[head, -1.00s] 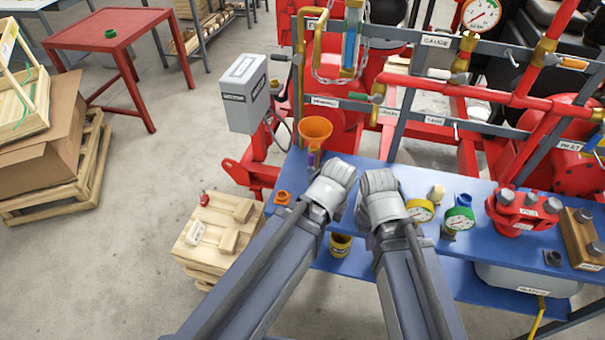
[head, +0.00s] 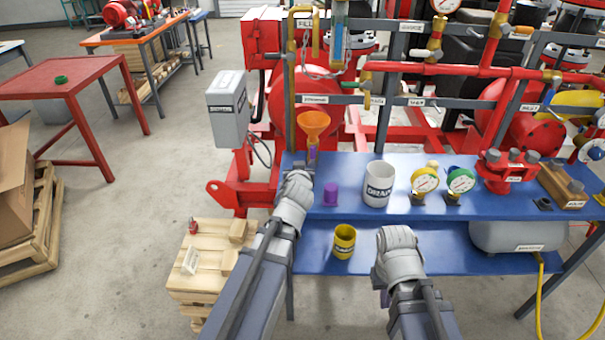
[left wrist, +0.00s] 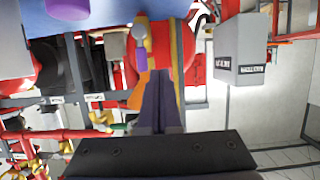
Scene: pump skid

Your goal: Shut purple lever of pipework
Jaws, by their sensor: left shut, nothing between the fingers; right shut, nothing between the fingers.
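A small purple lever (head: 312,153) shows on the pipework just below the orange funnel (head: 313,122) in the head view. It also shows as a purple bar in the left wrist view (left wrist: 141,56), below a grey knob-like part. My left gripper (head: 298,182) is just below the lever in the head view. Its fingers (left wrist: 160,103) are shut and empty in the left wrist view, close to the lever in the picture; I cannot tell whether they touch it. My right gripper (head: 398,245) is low in front of the blue bench, shut, with its fingertips hidden.
On the blue bench (head: 440,205) stand a purple cup (head: 330,194), a white DRAIN mug (head: 378,184) and two gauges (head: 424,181). A yellow cup (head: 344,241) is on the lower shelf.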

